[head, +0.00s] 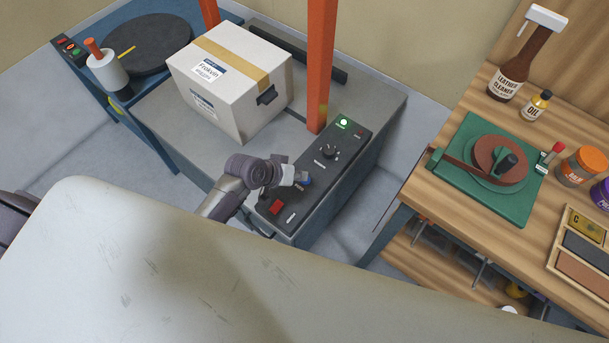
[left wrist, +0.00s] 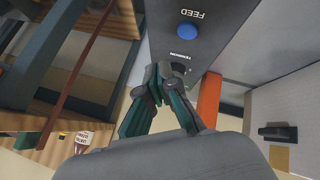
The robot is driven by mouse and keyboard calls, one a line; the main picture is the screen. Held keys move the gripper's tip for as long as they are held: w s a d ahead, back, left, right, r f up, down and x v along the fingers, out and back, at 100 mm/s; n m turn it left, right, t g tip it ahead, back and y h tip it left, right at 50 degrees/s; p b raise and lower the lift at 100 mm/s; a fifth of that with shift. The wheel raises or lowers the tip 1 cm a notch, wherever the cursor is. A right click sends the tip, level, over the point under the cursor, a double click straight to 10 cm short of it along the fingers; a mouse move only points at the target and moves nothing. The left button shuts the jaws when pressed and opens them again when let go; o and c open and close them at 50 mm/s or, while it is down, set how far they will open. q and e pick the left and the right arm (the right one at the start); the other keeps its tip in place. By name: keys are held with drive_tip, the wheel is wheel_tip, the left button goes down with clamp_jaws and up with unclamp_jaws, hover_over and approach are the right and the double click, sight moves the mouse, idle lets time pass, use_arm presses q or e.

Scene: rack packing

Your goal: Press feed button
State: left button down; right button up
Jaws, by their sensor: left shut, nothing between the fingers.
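The feed button is a round blue button (left wrist: 187,31) under the label FEED on the dark control panel (head: 312,172). In the head view the blue button (head: 305,183) is partly hidden by my left gripper (head: 298,176), which is over the panel beside it. In the left wrist view my left gripper (left wrist: 164,76) is shut and empty. Its fingertips appear near the TENSION knob, below the button in that picture. I cannot tell whether they touch the panel. My right gripper is not in view.
The panel also has a lit green light (head: 343,123), a black knob (head: 328,152) and a red switch (head: 276,207). A wooden workbench (head: 428,202) stands at right.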

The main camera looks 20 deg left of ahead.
use_arm(q)
drive_tip(key=shift+n+t+h, duration=0.3)
drive_tip(key=shift+n+t, duration=0.2)
drive_tip(key=w, duration=0.1)
drive_tip(key=w+r, duration=0.2)
drive_tip(key=w, duration=0.1)
drive_tip(key=shift+w+a, duration=0.1)
drive_tip(key=shift+a, duration=0.1)
wheel_tip(320, 180, down, 8)
drive_tip(key=b, duration=0.8)
drive_tip(key=shift+f, duration=0.4)
idle(0.3)
drive_tip(key=shift+f+b, duration=0.3)
drive_tip(key=shift+f, duration=0.1)
